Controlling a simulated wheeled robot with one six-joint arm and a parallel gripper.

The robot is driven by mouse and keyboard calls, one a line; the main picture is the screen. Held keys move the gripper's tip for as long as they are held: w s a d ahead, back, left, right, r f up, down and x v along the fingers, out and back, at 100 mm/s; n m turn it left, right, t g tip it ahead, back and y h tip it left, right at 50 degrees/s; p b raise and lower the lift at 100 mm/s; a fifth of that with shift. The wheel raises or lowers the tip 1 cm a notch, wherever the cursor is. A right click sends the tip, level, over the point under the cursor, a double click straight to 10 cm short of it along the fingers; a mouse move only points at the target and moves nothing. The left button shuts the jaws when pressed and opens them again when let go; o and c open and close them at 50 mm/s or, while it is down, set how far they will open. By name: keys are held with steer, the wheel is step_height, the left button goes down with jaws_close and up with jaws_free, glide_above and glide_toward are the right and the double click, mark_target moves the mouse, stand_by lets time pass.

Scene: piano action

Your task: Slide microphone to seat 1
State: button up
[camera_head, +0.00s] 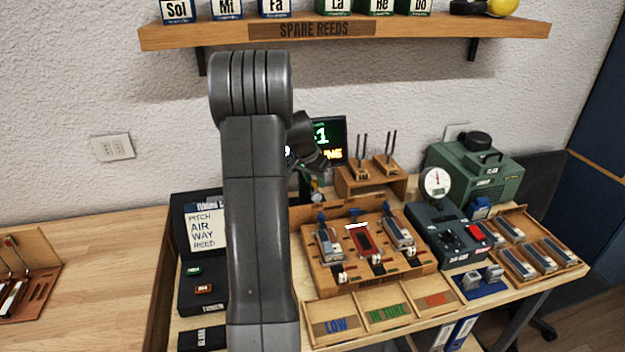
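My arm stands in front of the bench, and its dark wrist shows to the right of it. My gripper (317,187) points down behind the left part of a wooden seat block (318,278); it is small and partly hidden, so its finger opening cannot be made out. The block has three seats. The left seat (327,246) and right seat (398,234) hold grey metal pieces; the middle seat (364,241) shows a dark red bed with a white bar behind it. Small blue parts stand behind the outer seats. I cannot pick out the microphone or read seat numbers.
A dark screen (328,133) and a wooden tool stand (372,178) are behind the block. Sorting trays (337,326) lie in front. A gauge box (447,232), green machine (474,165) and reed tray (572,262) are right. A shelf (400,30) hangs above.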

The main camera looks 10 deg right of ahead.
steer(key=shift+o, duration=0.6)
steer(key=b+v, duration=0.2)
steer(key=v, duration=1.2)
steer(key=shift+f, duration=0.1)
steer(key=x, duration=0.4)
steer(key=p+x, duration=0.1)
steer(key=x, duration=0.4)
steer(key=p+x, duration=0.1)
steer(key=x, duration=0.3)
steer(key=shift+w+a+f, duration=0.25)
steer(key=shift+a+f, duration=0.05)
steer(key=shift+f, duration=0.1)
steer(key=shift+s+a+r, duration=0.1)
steer(key=shift+a, duration=0.3)
steer(key=shift+d, duration=0.1)
